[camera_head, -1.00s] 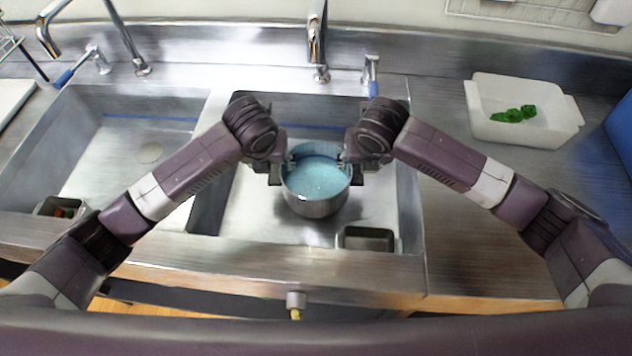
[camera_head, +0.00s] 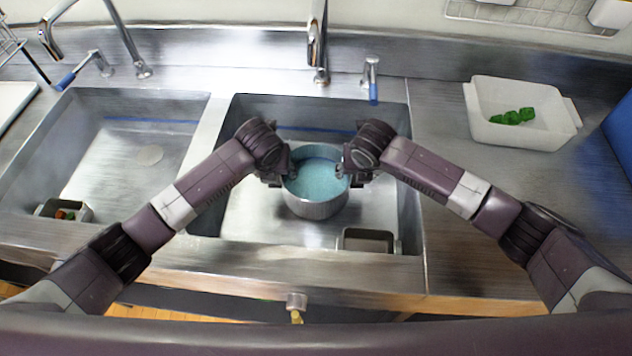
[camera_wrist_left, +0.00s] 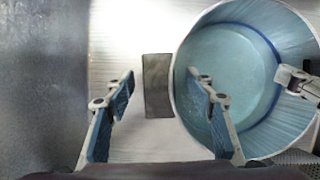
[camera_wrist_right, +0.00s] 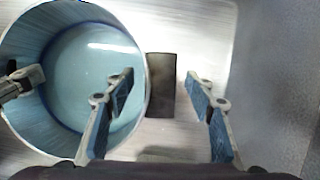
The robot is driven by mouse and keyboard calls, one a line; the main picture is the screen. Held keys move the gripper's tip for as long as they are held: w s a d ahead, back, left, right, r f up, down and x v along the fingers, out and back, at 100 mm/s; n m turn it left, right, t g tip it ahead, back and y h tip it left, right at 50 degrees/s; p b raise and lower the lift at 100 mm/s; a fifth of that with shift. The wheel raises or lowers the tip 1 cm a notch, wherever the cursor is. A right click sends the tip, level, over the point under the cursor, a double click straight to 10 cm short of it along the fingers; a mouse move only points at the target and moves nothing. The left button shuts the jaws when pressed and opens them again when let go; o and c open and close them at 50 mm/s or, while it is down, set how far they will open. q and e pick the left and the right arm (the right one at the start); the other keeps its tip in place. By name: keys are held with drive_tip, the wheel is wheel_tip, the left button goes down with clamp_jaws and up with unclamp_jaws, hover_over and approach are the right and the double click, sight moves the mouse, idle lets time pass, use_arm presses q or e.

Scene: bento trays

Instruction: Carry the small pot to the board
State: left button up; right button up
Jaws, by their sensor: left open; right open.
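The small pot (camera_head: 316,208) is metal with a pale blue inside and stands upright in the right-hand sink basin. My left gripper (camera_head: 281,177) is at its left side and my right gripper (camera_head: 352,174) at its right side. Both are open. In the left wrist view a dark handle (camera_wrist_left: 157,86) lies between the spread fingers, one finger over the pot's inside and one outside. The right wrist view shows the same with the other handle (camera_wrist_right: 161,86). A white flat slab (camera_head: 14,103) at the far left edge may be the board; most is cut off.
The basin walls and a faucet (camera_head: 317,45) surround the pot. A small grey container (camera_head: 368,250) sits in the basin's front right. Another (camera_head: 80,213) with colored bits is in the left basin. A white tub (camera_head: 520,135) with green pieces stands on the right counter.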

use_arm(q)
clamp_jaws()
use_arm(e)
clamp_jaws()
use_arm(q)
drive_tip(key=shift+w+r, duration=0.1)
drive_tip(key=shift+w, duration=0.05)
use_arm(e)
drive_tip(key=shift+w+r, duration=0.15)
use_arm(q)
drive_tip(key=shift+r, duration=0.1)
use_arm(e)
drive_tip(key=shift+r, duration=0.1)
